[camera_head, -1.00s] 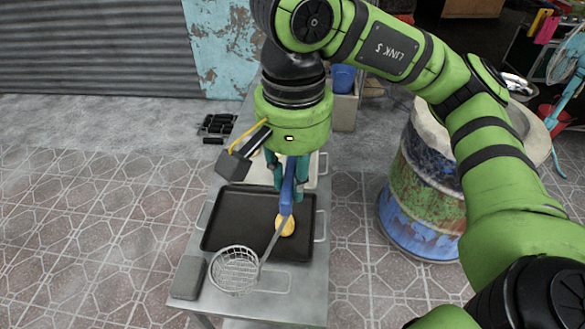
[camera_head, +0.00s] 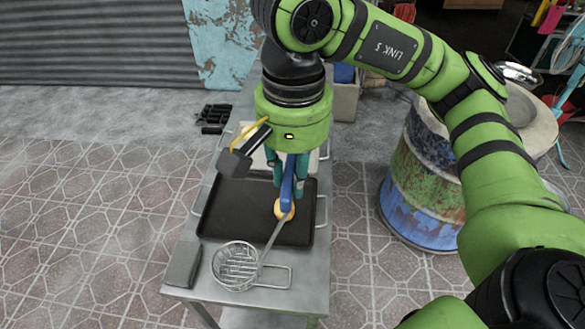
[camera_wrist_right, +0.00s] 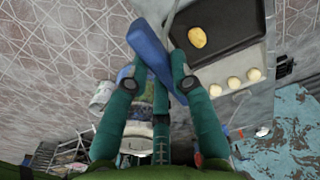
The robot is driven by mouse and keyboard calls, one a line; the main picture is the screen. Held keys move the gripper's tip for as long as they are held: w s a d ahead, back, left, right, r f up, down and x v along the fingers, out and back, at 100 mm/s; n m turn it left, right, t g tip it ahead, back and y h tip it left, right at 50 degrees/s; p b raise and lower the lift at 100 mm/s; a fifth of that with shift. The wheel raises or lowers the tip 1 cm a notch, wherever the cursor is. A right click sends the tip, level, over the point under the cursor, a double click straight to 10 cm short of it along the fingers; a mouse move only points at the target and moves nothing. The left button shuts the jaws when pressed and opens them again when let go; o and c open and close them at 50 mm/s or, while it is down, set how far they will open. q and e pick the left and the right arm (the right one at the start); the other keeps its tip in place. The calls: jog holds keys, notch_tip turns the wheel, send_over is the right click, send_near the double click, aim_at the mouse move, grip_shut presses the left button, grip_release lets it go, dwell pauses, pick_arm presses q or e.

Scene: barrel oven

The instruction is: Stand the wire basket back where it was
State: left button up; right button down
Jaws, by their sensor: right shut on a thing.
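The wire basket (camera_head: 236,266) is a round mesh scoop with a long thin shaft and a blue handle (camera_head: 288,184). It is at the front end of the metal table, in front of the black tray; I cannot tell whether it touches the tabletop. My right gripper (camera_head: 287,180) is shut on the blue handle above the tray. In the right wrist view the handle (camera_wrist_right: 150,52) lies across the teal fingers, and the mesh is out of frame. My left gripper is not in view.
The black tray (camera_head: 235,215) holds one yellow dough piece, partly hidden by the handle in the head view. A lighter tray with several dough balls (camera_wrist_right: 234,83) lies behind it. A grey block (camera_head: 184,264) sits at the table's front-left corner. A painted barrel (camera_head: 425,190) stands right.

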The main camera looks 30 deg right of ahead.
jog(key=shift+f+b, duration=0.25)
jog(key=shift+b, duration=0.05)
jog(key=c, duration=1)
grip_release()
jog(key=shift+o, duration=0.8)
jog(key=shift+r, duration=0.1)
jog(key=shift+r+p, duration=3.7)
jog(key=shift+r, duration=0.75)
jog(key=shift+s+f, duration=0.1)
